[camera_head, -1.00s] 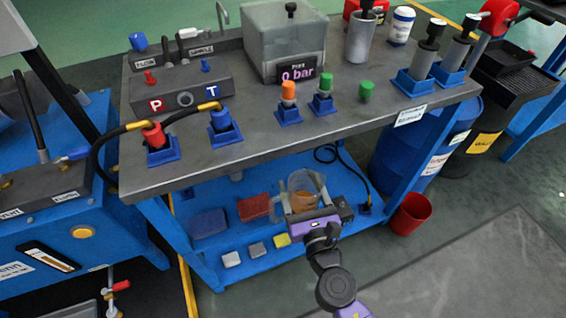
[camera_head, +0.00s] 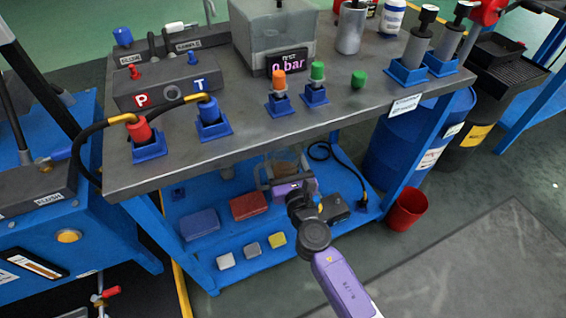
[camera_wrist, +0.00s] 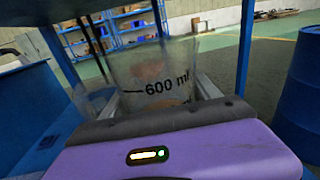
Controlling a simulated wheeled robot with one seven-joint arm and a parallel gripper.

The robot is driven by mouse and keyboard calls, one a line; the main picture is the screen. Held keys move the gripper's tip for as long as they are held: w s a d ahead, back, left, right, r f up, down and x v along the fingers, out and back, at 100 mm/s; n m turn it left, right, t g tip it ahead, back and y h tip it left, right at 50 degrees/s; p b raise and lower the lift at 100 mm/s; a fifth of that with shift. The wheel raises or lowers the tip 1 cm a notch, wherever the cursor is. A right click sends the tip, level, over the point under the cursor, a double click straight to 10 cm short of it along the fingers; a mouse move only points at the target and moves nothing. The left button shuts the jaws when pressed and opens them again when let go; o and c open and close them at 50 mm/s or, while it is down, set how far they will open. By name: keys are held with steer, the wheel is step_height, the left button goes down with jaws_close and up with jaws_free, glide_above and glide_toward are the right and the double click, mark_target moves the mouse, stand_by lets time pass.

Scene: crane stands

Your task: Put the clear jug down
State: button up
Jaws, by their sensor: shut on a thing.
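The clear jug (camera_head: 283,165) is under the bench top, over the back part of the blue lower shelf (camera_head: 232,240). In the wrist view the jug (camera_wrist: 160,72) shows a "600 ml" mark and looks upright. My gripper (camera_head: 288,184) is shut on the jug, with one finger on each side of it. Something brownish shows through the jug's wall. The jug's base is hidden behind my gripper, so I cannot tell whether it touches the shelf.
A blue block (camera_head: 199,224) and a red block (camera_head: 248,205) lie on the shelf left of the jug, with several small sponge-like blocks in front. A black cable (camera_head: 322,150) hangs at right. The bench top (camera_head: 240,130) is close above. A red bucket (camera_head: 407,210) stands on the floor.

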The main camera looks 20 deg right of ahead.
steer(key=shift+f, duration=0.1)
steer(key=shift+f, duration=0.1)
steer(key=shift+f, duration=0.1)
steer(key=o, duration=1.8)
steer(key=shift+o, duration=0.2)
steer(key=s+a, duration=0.2)
steer(key=s, duration=1)
